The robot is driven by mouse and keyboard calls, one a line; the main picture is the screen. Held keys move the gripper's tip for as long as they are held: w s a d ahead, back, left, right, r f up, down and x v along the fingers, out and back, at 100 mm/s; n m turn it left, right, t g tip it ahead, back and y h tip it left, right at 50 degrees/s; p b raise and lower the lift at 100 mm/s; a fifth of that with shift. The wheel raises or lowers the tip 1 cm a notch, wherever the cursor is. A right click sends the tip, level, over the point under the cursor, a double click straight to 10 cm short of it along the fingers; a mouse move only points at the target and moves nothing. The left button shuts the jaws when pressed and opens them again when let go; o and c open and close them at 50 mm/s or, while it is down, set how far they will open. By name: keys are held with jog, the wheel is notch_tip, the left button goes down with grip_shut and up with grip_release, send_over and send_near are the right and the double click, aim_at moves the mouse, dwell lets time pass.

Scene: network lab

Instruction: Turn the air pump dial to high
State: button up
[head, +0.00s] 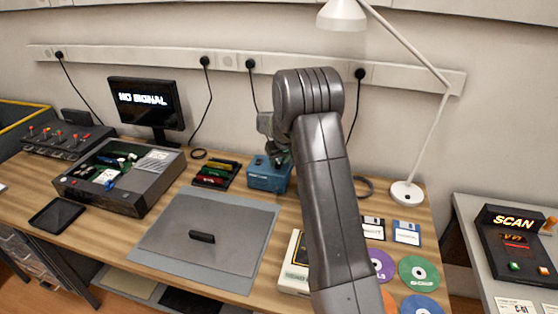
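A small blue box (265,175), which may be the air pump, stands on the workbench near the wall, left of my arm. I cannot make out its dial or the dial's setting; my arm and gripper cover its right and upper parts. My gripper (274,148) is over the top of the blue box, partly hidden behind my arm. I cannot tell whether it touches the box or whether its fingers are open.
A tray of coloured parts (215,173) is left of the box. A grey mat (160,238) carries a panel. Beyond are an open case (110,190) and monitor (146,103). Discs and floppies lie right of my arm, near a white lamp (407,194).

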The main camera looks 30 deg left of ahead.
jog(key=c, duration=0.6)
jog(key=shift+m, duration=0.3)
jog(key=m+b, duration=0.1)
jog(key=m+t+h+b, duration=0.1)
jog(key=m+b, duration=0.1)
jog(key=shift+s+a+f+m, duration=0.15)
jog(key=shift+f+m, duration=0.05)
jog(key=shift+m, duration=0.1)
jog(key=m+b, duration=0.1)
jog(key=m+t+h+b, duration=0.1)
jog(key=m+b, duration=0.1)
jog(key=shift+a+m+h, duration=0.15)
jog(key=shift+m+h, duration=0.15)
jog(key=m, duration=0.2)
jog(key=m+h+b, duration=0.1)
jog(key=m, duration=0.1)
jog(key=shift+s+a+r+h+b, duration=0.1)
jog(key=shift+a+r+h+b, duration=0.05)
jog(key=shift+h+b, duration=0.15)
jog(key=m, duration=0.2)
jog(key=m+h, duration=0.1)
jog(key=m, duration=0.1)
jog(key=shift+a+m+h, duration=0.15)
jog(key=shift+m+h, duration=0.15)
